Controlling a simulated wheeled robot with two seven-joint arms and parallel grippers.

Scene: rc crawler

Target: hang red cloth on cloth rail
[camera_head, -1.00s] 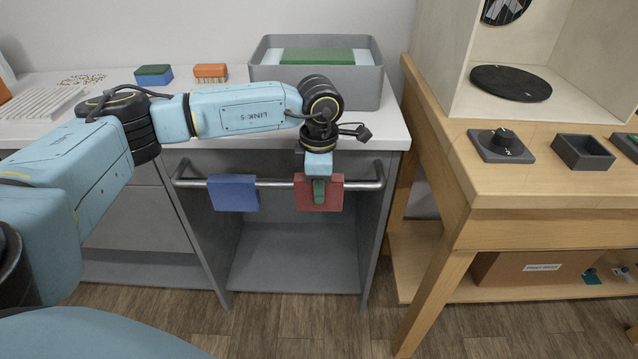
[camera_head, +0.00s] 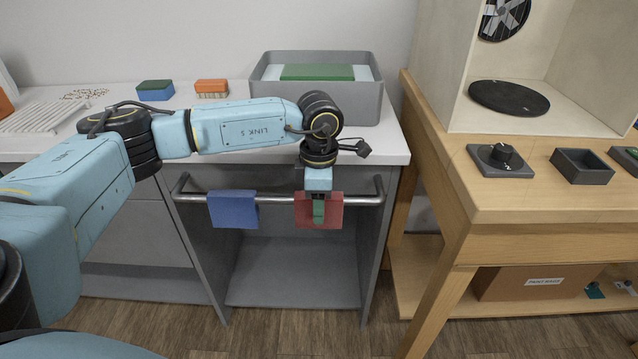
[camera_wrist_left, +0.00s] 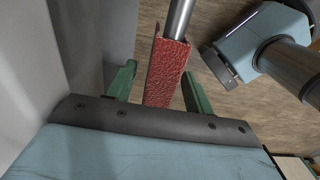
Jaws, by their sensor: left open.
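The red cloth (camera_head: 332,212) hangs over the cloth rail (camera_head: 283,200) near its right end. In the left wrist view the red cloth (camera_wrist_left: 167,70) is folded over the metal rail (camera_wrist_left: 180,18). My left gripper (camera_head: 319,211) is at the red cloth from above. In the left wrist view its green fingers stand apart on either side of the cloth, and the left gripper (camera_wrist_left: 160,88) is open around it. Gaps show between the fingers and the cloth. My right gripper is not seen in the head view.
A blue cloth (camera_head: 233,210) hangs on the rail to the left. A grey basin (camera_head: 330,104) with a green-topped block stands on the white counter above. Two sponges (camera_head: 155,91) (camera_head: 211,88) lie left of it. A wooden bench (camera_head: 540,200) stands to the right.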

